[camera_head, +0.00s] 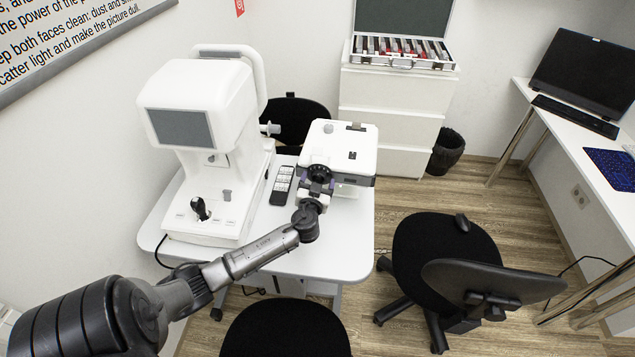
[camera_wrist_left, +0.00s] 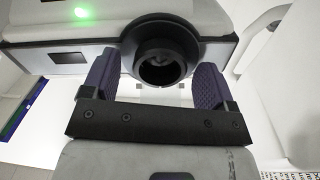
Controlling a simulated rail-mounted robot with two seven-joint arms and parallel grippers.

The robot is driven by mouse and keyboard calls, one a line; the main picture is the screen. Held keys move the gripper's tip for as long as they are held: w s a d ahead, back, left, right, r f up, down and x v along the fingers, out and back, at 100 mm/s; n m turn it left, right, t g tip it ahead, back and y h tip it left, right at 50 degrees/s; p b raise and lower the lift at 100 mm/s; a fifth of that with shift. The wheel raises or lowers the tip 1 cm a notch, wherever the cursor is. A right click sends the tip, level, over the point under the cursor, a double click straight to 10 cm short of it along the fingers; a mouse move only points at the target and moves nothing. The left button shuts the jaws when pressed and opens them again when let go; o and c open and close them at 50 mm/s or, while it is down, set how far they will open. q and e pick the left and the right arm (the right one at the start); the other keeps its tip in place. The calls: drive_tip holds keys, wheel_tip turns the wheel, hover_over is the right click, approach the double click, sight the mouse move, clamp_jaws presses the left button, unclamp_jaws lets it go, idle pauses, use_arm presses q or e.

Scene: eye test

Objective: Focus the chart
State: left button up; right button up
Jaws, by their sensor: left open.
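The white chart projector (camera_head: 340,143) stands on the right part of the white table. Its round black lens barrel (camera_head: 319,172) faces my arm; it also shows in the left wrist view (camera_wrist_left: 161,50), with a dark opening. A green light (camera_wrist_left: 82,12) glows on the projector. My left gripper (camera_head: 317,188) is at the lens. In the left wrist view, its two purple-padded fingers (camera_wrist_left: 153,82) are open, one on each side of the lens barrel. I see gaps there and cannot tell of any contact. No projected chart image shows. My right gripper is out of view.
A large white eye instrument (camera_head: 200,100) with a joystick stands left on the table (camera_head: 340,250). A black remote (camera_head: 282,185) lies between it and the projector. Black chairs (camera_head: 440,250) stand in front and right. A lens case (camera_head: 403,62) sits on white drawers behind.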

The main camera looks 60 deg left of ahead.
use_arm(q)
drive_tip(key=c, duration=0.9)
drive_tip(key=shift+m, duration=1)
drive_tip(key=shift+c, duration=0.2)
drive_tip(key=shift+m, duration=1.4)
drive_tip(key=o, duration=0.9)
drive_tip(key=shift+o, duration=0.2)
